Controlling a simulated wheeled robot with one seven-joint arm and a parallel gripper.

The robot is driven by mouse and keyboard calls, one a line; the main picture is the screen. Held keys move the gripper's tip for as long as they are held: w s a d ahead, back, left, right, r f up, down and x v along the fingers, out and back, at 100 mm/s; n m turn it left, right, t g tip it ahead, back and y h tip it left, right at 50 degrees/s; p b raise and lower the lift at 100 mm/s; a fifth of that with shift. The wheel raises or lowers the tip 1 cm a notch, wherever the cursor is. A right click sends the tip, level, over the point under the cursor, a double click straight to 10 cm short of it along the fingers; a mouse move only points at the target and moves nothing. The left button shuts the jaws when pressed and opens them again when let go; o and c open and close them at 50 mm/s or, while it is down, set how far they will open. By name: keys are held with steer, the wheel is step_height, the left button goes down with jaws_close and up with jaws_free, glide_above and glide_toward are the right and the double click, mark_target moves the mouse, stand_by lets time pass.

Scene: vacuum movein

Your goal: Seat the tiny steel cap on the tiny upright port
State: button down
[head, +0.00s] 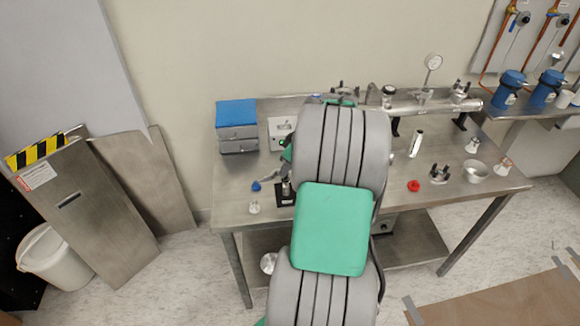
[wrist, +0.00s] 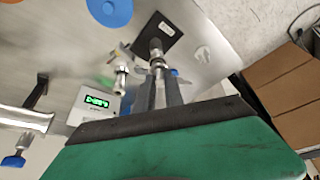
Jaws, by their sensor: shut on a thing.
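The upright port (wrist: 156,45) is a small dark post on a black square base (wrist: 168,31) in the wrist view. In the head view the port (head: 286,186) stands on its base near the table's front left. My gripper (wrist: 159,72) is shut on the small steel cap (wrist: 157,63), which shows as a bright bit between the fingertips. The cap appears close to the port's top, in line with it; I cannot tell whether they touch. In the head view my arm hides the gripper and cap.
A metal fitting (wrist: 121,76) and a box with a green display (wrist: 97,101) lie left of my fingers. A blue knob (head: 256,186) and a pale round part (head: 254,207) sit near the base. A blue-topped box (head: 237,113) stands behind; a red part (head: 414,186) lies right.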

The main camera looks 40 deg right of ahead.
steer(key=shift+f+b, duration=0.5)
steer(key=shift+f, duration=0.05)
stand_by(0.9)
steer(key=c, duration=1.3)
jaws_free()
steer(key=shift+c, duration=0.2)
steer(key=a+p+v, duration=0.1)
steer(key=p+v, duration=0.3)
steer(key=v, duration=0.4)
steer(key=shift+d+p, duration=0.35)
steer(key=shift+d, duration=0.15)
